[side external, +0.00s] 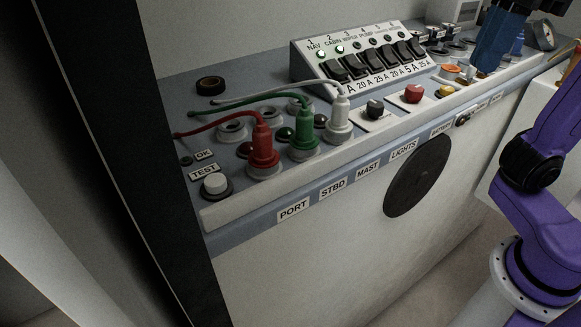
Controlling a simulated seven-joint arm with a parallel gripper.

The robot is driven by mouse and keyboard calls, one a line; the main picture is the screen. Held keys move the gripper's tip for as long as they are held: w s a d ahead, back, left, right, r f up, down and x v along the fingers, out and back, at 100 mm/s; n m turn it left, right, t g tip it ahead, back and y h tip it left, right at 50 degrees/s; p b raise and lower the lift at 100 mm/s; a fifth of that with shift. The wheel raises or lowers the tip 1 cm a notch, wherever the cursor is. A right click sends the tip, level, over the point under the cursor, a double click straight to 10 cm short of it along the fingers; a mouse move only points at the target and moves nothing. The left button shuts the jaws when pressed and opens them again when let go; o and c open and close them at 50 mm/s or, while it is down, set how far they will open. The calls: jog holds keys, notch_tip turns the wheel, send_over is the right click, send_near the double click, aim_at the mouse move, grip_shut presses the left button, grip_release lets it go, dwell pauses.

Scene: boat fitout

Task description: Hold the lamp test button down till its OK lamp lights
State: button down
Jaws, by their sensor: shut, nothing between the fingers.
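The lamp test button (215,182), a white cap in a dark round collar, stands at the panel's left end beside the TEST label (205,173). It looks raised, with nothing touching it. The small OK lamp (186,160) behind it, beside the OK label (204,154), looks dark. My gripper (482,70), blue, points down over the panel's right part, far from the button. It is shut and appears empty; its tips are small and hard to make out against the panel.
Red (262,150), green (304,135) and white (340,120) plugs with trailing cables stand right of the button. A switch box (358,65) with two green lamps lit stands behind. A dark wall post (120,150) borders the left.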

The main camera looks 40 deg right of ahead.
jog(key=w+a+n+t+y, duration=0.1)
jog(key=w+a+t, duration=0.1)
jog(key=w+a, duration=0.5)
jog(key=w+a+n+t+y, duration=0.15)
jog(key=w+a, duration=0.25)
jog(key=a, duration=0.6)
jog(key=n+t+y, duration=0.2)
jog(key=t, duration=0.1)
send_over(221, 181)
notch_tip(221, 181, down, 4)
jog(key=shift+f+g+y, duration=0.25)
jog(key=shift+f+g, duration=0.1)
jog(key=shift+f, duration=0.05)
jog(key=shift+f, duration=4.4)
jog(key=shift+f, duration=0.15)
jog(key=shift+f, duration=0.3)
jog(key=shift+f, duration=0.5)
